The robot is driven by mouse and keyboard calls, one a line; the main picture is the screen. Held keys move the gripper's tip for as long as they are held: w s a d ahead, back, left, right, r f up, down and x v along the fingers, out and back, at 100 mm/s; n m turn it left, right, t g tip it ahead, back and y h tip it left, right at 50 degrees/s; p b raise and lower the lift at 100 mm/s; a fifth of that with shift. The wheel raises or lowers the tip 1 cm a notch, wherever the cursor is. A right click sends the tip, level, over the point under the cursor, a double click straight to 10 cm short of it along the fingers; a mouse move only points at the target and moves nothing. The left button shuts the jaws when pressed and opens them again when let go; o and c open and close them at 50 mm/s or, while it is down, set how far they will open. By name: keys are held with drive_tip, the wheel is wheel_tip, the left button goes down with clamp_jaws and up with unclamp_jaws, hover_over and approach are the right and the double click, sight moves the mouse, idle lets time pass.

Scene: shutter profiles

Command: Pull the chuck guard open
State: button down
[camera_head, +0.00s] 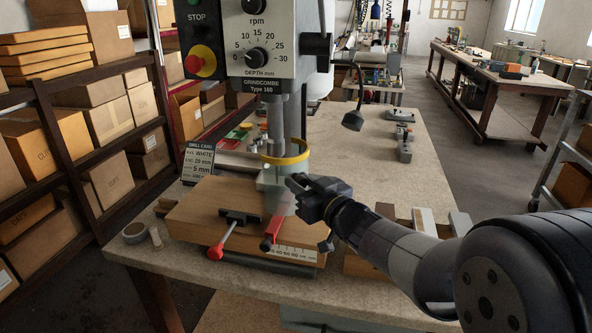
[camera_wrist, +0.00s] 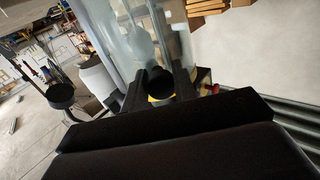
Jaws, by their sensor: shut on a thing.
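The chuck guard (camera_head: 286,157) is a clear shield with a yellow rim, around the drill's spindle below the drill head. In the wrist view the clear guard (camera_wrist: 145,35) fills the top middle. My gripper (camera_head: 296,184) is at the guard's front right side. In the wrist view its two dark fingers are closed around a round black knob (camera_wrist: 160,80) at the guard. A bit of yellow shows just behind the knob. How far the guard is swung open is hard to tell.
The drill head (camera_head: 262,45) has dials and a red stop button (camera_head: 194,64). Below is a wooden board (camera_head: 205,215) with a red-handled clamp (camera_head: 228,236). A drill card (camera_head: 198,163) stands at left. A lamp (camera_head: 353,120) stands right of the drill.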

drive_tip(key=w+d+n+g+y+p, duration=0.1)
drive_tip(key=d+n+g+y+p, duration=0.4)
drive_tip(key=d+g+p, duration=0.1)
drive_tip(key=shift+w+d+n+g+p, duration=0.3)
drive_tip(key=shift+w+d+g+p, duration=0.1)
drive_tip(key=shift+p, duration=0.5)
drive_tip(key=c, duration=1.2)
unclamp_jaws()
drive_tip(key=shift+o, duration=0.2)
drive_tip(key=b+v, duration=0.2)
drive_tip(key=v, duration=0.8)
drive_tip(key=shift+d, duration=0.4)
